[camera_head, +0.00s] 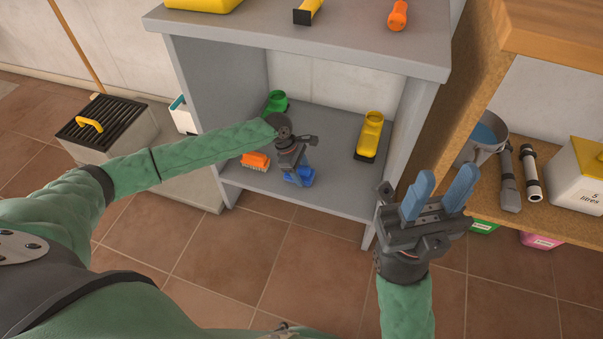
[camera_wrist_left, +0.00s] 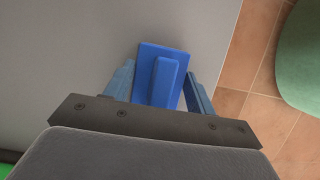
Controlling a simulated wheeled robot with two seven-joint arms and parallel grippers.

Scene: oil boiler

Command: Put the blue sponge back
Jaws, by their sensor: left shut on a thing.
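The blue sponge (camera_head: 299,177) is at the front of the grey unit's lower shelf (camera_head: 325,190), under my left gripper (camera_head: 297,168). In the left wrist view the sponge (camera_wrist_left: 160,75) is a blue block with a raised ridge, between the two fingers of my left gripper (camera_wrist_left: 160,88), which is shut on it. The grey shelf surface shows behind it; I cannot tell whether the sponge touches it. My right gripper (camera_head: 438,194) is raised at the right, in front of the floor, with its fingers apart and nothing between them.
On the lower shelf are an orange brush (camera_head: 256,161), a green item (camera_head: 275,102) and a yellow-handled tool (camera_head: 369,137). The unit's top (camera_head: 330,42) overhangs. A wooden shelf (camera_head: 560,222) with bottles stands right; a black-topped bin (camera_head: 103,125) stands left.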

